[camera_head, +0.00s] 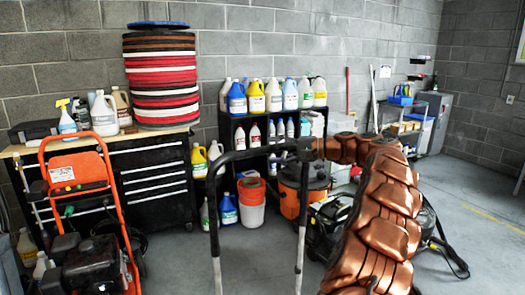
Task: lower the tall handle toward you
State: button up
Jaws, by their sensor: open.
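A tall handle (214,195) stands upright in the middle foreground. It is an upside-down U with a black top bar and pale metal lower poles that run out of the bottom of the picture. My copper-coloured arm rises from the lower right and bends left at the top. My gripper (306,149), small and dark, is at the upper right corner of the handle, open. It overlaps the handle in the picture; I cannot tell whether it touches it. The machine at the handle's foot is out of view.
An orange pressure washer (88,235) stands at left before a black tool cabinet (150,185). A shelf of bottles (272,118), an orange bucket (251,203) and an orange vacuum (290,200) are behind the handle. Clear floor (465,215) lies at right.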

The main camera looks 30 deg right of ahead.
aim_at(269, 150)
jog(key=x, duration=0.4)
jog(key=shift+w+a, duration=0.1)
jog(key=shift+a, duration=0.05)
grip_shut()
dwell(0.5)
